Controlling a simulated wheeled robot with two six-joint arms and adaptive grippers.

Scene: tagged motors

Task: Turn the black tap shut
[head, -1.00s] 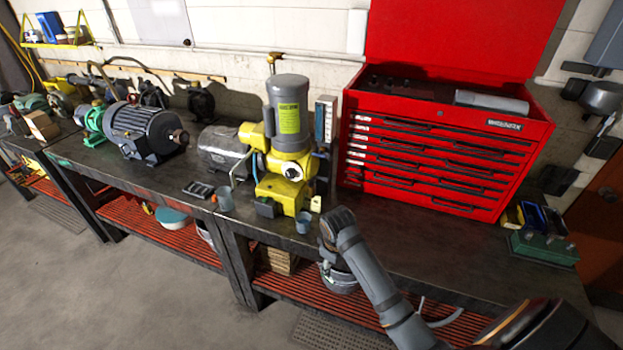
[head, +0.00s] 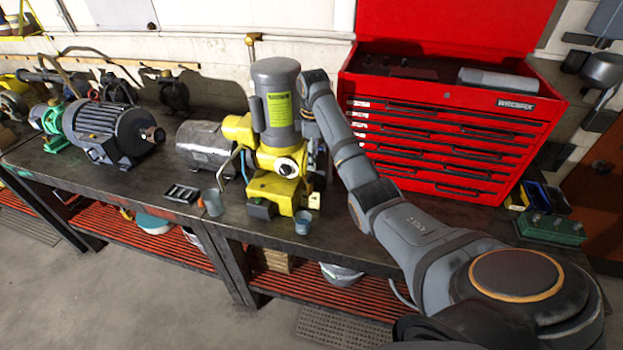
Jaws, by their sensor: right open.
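The yellow pump (head: 275,188) with its upright grey motor (head: 274,95) stands on the dark workbench. I cannot make out a black tap for certain; a small black block (head: 262,209) sits at the pump's front foot. My right arm reaches over the bench, its wrist just right of the grey motor. My right gripper (head: 316,152) points down beside the pump's right side; it is small, dark and partly hidden by the wrist. It is open, and I see nothing held in it. Whether it touches the pump is unclear. My left gripper is out of view.
A red tool chest (head: 440,130) stands close behind my right arm. A silver motor (head: 203,147) and a dark motor (head: 108,135) are to the left. Small cups (head: 213,202) and a black tray (head: 182,193) lie near the front edge. A green box (head: 552,229) is at right.

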